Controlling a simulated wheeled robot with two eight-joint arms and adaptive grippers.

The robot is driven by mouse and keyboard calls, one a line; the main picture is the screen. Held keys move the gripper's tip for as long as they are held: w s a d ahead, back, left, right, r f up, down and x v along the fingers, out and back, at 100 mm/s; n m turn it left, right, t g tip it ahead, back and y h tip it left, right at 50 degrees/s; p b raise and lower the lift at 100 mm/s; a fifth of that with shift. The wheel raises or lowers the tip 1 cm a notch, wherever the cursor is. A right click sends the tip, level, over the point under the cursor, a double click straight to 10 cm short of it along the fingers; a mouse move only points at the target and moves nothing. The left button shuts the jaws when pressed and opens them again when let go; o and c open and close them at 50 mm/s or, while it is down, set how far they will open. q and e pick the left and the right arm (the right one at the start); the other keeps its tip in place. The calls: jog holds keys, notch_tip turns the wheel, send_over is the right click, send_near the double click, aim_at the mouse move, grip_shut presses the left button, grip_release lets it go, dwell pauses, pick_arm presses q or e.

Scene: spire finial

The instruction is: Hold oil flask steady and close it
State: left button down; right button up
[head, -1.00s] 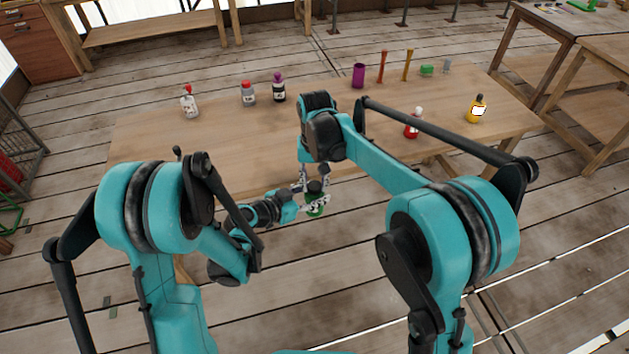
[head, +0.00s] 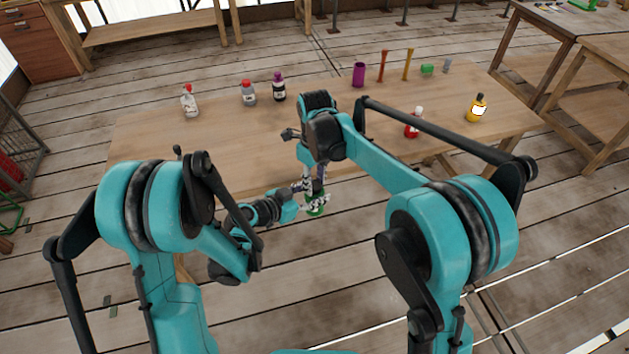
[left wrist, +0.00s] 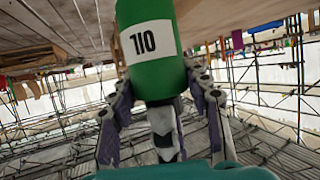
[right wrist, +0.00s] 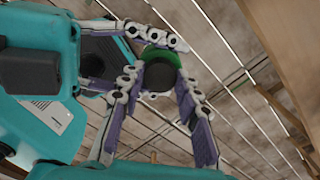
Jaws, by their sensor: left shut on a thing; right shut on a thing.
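The green oil flask (head: 315,211) is held in the air in front of the table's near edge. My left gripper (head: 310,207) is shut around its body. In the left wrist view the flask (left wrist: 152,70) fills the top middle, its white label upside down. My right gripper (head: 313,187) is above the flask. In the right wrist view its fingers (right wrist: 160,92) are shut on the dark cap (right wrist: 160,77), which sits at the flask's top in front of the green body (right wrist: 162,55). Whether the cap is fully seated cannot be told.
The wooden table (head: 220,140) carries several bottles, among them a yellow one (head: 477,109) and a red one (head: 413,124). A purple cup (head: 359,75) stands at the back. The table's near left part is clear.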

jog(key=m, duration=0.2)
jog(key=shift+m, duration=0.4)
jog(key=o, duration=0.7)
jog(key=shift+o, duration=0.2)
jog(key=shift+r, duration=0.1)
jog(key=shift+r, duration=2.15)
jog(key=shift+c, duration=0.4)
